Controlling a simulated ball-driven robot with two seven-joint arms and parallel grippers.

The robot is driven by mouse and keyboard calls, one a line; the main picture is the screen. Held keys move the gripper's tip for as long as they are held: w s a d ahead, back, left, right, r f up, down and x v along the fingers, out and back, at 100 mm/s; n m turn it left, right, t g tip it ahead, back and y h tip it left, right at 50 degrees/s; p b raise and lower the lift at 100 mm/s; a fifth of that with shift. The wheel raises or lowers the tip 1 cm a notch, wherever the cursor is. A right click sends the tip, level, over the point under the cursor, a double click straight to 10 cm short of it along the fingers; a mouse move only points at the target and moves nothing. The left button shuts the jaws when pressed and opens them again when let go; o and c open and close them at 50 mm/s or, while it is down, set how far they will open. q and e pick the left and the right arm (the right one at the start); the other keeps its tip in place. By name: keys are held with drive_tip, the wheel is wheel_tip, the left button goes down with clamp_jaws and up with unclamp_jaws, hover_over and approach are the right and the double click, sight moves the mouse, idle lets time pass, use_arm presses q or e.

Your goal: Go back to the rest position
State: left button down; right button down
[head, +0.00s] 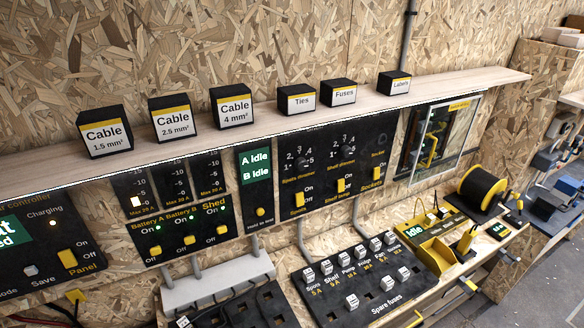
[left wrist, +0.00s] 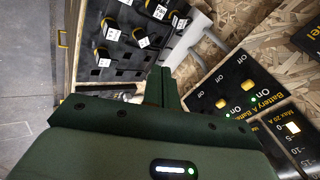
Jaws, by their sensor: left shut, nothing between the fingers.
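In the left wrist view my left gripper (left wrist: 161,88) points away from the camera with its dark green fingers together and nothing between them. I cannot tell how far the fingertips are from the panels. Neither gripper shows in the head view, and my right gripper is in neither view.
A wooden shelf (head: 255,120) carries several labelled black boxes. Below it are a battery switch panel (head: 180,229), a dimmer panel (head: 335,165) and a fuse board (head: 365,282). A cable reel (head: 481,193) stands at the right. Grey floor (left wrist: 30,70) shows in the left wrist view.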

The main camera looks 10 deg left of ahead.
use_arm(q)
drive_tip(key=s+d+f+g+h+b, duration=0.1)
drive_tip(key=s+f+b, duration=0.2)
drive_tip(key=f, duration=0.8)
drive_tip(key=s+d+f+n+g+h+b, duration=0.1)
drive_tip(key=s+f+b, duration=0.25)
drive_tip(key=f, duration=0.75)
drive_tip(key=s+d+f+g+h+b, duration=0.1)
drive_tip(key=s+f+b, duration=0.2)
drive_tip(key=f, duration=0.8)
drive_tip(key=s+f+n+g+b, duration=0.2)
drive_tip(key=s+f+b, duration=0.3)
drive_tip(key=s+f, duration=0.9)
drive_tip(key=shift+s+a+n, duration=0.3)
drive_tip(key=shift+s, duration=0.35)
drive_tip(key=shift+f, duration=0.1)
